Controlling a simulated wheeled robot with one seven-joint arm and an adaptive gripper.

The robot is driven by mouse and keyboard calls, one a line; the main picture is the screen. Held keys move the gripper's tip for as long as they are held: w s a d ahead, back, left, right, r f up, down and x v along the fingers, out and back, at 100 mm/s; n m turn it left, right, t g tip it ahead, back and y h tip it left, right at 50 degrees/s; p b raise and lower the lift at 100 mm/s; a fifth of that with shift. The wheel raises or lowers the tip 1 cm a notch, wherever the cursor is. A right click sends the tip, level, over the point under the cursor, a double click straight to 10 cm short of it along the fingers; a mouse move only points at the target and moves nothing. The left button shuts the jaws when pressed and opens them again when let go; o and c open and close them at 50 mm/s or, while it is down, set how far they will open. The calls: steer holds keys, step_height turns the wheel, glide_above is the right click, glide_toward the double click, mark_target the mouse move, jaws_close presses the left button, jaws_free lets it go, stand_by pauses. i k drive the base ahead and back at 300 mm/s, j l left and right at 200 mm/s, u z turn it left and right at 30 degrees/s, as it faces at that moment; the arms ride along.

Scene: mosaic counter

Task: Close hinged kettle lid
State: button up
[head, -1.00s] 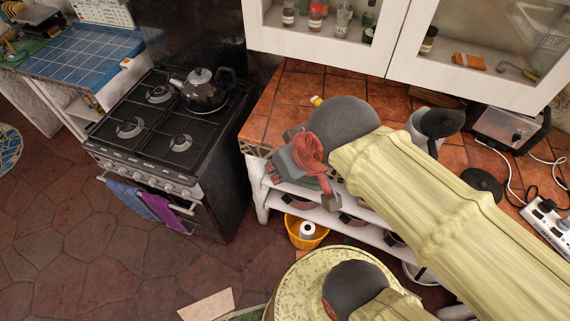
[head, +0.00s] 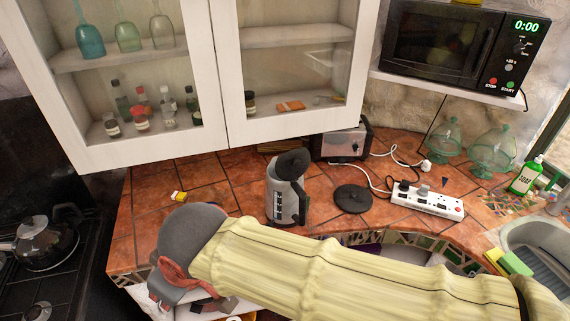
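A grey electric kettle (head: 283,203) stands on the terracotta-tiled counter near the middle of the head view. It has a dark handle on its right side. Its round black lid (head: 293,162) is tilted up at the top, so the lid stands open. My gripper (head: 176,300) is at the lower left, by the counter's front edge, in front and to the left of the kettle and apart from it. My wrist and the picture's bottom edge partly hide its fingers, and I cannot tell whether they are open.
A flat black round base (head: 352,198) lies right of the kettle. A toaster (head: 341,146) stands behind, with a white power strip (head: 428,199) to the right. White glass-door cabinets (head: 290,120) hang above the counter. Another kettle (head: 45,240) sits on the stove at left.

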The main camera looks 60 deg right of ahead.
mark_target(290, 166)
steer(key=z, duration=2.05)
steer(key=k+z, duration=0.15)
steer(key=i+j, duration=0.05)
